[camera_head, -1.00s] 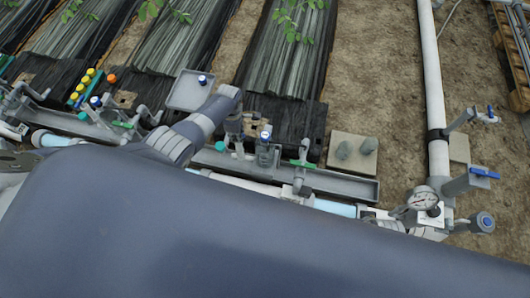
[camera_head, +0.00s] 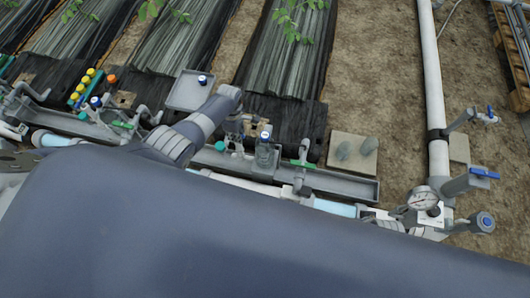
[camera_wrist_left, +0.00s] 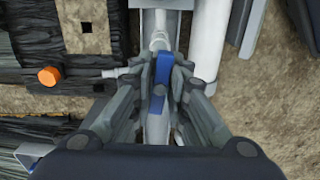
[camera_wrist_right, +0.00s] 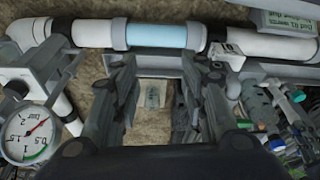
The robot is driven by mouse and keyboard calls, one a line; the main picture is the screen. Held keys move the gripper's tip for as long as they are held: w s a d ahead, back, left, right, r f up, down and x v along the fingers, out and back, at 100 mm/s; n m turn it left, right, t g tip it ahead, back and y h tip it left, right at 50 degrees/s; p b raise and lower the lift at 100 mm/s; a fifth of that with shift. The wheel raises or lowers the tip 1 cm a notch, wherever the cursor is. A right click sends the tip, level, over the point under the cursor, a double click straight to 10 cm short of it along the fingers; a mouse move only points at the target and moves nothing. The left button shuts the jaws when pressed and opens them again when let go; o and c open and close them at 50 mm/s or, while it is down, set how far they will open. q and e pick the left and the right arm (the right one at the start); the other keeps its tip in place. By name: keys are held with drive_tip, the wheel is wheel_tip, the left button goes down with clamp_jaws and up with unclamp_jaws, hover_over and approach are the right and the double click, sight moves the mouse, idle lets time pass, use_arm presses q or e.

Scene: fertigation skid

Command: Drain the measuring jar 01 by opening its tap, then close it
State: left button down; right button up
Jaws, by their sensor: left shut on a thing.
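My left gripper (camera_head: 236,126) reaches down over the grey trough in the head view, and its fingers are hard to make out there. In the left wrist view the left gripper (camera_wrist_left: 160,92) is shut on a blue tap lever (camera_wrist_left: 162,70). The lever lies lengthwise between the fingers, above a grey pipe. A grey, partly clear vessel (camera_head: 264,156) with a blue-and-white top stands just right of that gripper; no label or level is readable. My right gripper (camera_wrist_right: 155,75) is open and empty in the right wrist view. It is hidden in the head view.
The long grey trough (camera_head: 345,187) holds pipes and fittings. A pressure gauge (camera_head: 421,199) and blue-handled valves (camera_head: 484,173) stand at right. A clear blue-tinted pipe section (camera_wrist_right: 155,36) passes beyond the right fingers. An orange cap (camera_wrist_left: 49,76) is left of the left gripper.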

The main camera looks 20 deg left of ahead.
use_arm(q)
drive_tip(key=m, duration=0.5)
drive_tip(key=shift+m, duration=0.4)
drive_tip(key=m, duration=0.4)
drive_tip(key=shift+m, duration=0.4)
drive_tip(key=m, duration=0.4)
drive_tip(key=shift+m, duration=1.6)
use_arm(e)
drive_tip(key=shift+r, duration=0.2)
use_arm(q)
drive_tip(key=c, duration=1.5)
unclamp_jaws()
use_arm(e)
drive_tip(key=shift+f, duration=0.1)
drive_tip(key=shift+s, duration=0.1)
